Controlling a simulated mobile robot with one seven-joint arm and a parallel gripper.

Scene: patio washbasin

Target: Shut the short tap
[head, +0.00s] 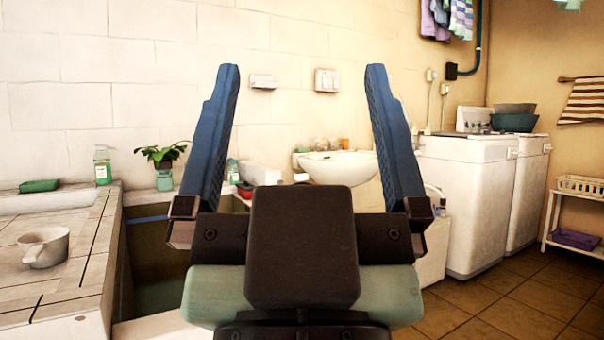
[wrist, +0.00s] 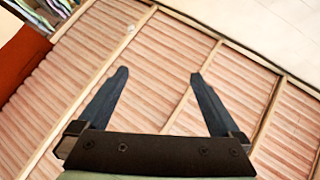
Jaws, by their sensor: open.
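My gripper (head: 302,68) is in the middle of the head view, with its two blue fingers pointing up and wide apart. It is open and nothing is between the fingers. A white washbasin (head: 338,166) on the far wall shows between the fingers, well beyond them. Small items stand along its back edge, too small to tell apart. I cannot make out the short tap in either view. In the wrist view my open gripper (wrist: 158,73) points at a ribbed roof with wooden beams, away from the basin.
A tiled counter (head: 85,220) at the left holds a white dipper (head: 44,247), a green sponge (head: 39,186) and a soap bottle (head: 102,165). A potted plant (head: 163,157) stands behind. White washing machines (head: 470,190) stand at the right. The tiled floor (head: 500,310) at the lower right is clear.

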